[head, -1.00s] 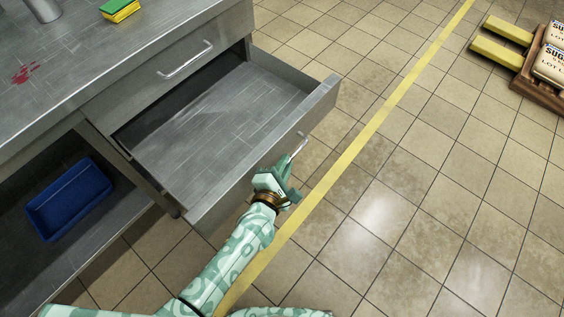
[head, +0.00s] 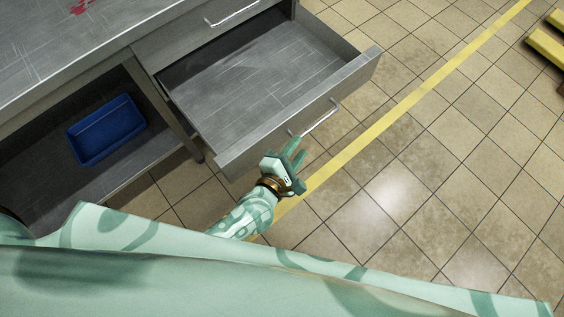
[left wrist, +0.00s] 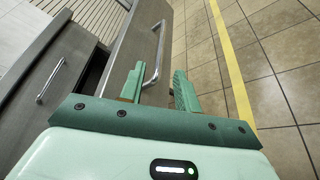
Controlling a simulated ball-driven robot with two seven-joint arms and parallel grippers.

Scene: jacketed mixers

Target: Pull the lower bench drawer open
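The lower bench drawer (head: 290,120) stands well open and its grey inside is empty. Its bar handle (head: 318,118) is on the front panel; it also shows in the left wrist view (left wrist: 157,52). My left gripper (head: 295,150) is open just outside the front panel, near the handle's nearer end. In the left wrist view, its two green fingers (left wrist: 158,88) are spread apart, with the handle's near end seen between them. They do not look closed on the bar. My right gripper is not in view.
The upper drawer (head: 200,35) above is shut. A blue tray (head: 107,130) sits on the open shelf at left. A yellow line (head: 400,108) crosses the tiled floor. Yellow-topped objects (head: 548,45) lie at the far right. The floor before the drawer is clear.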

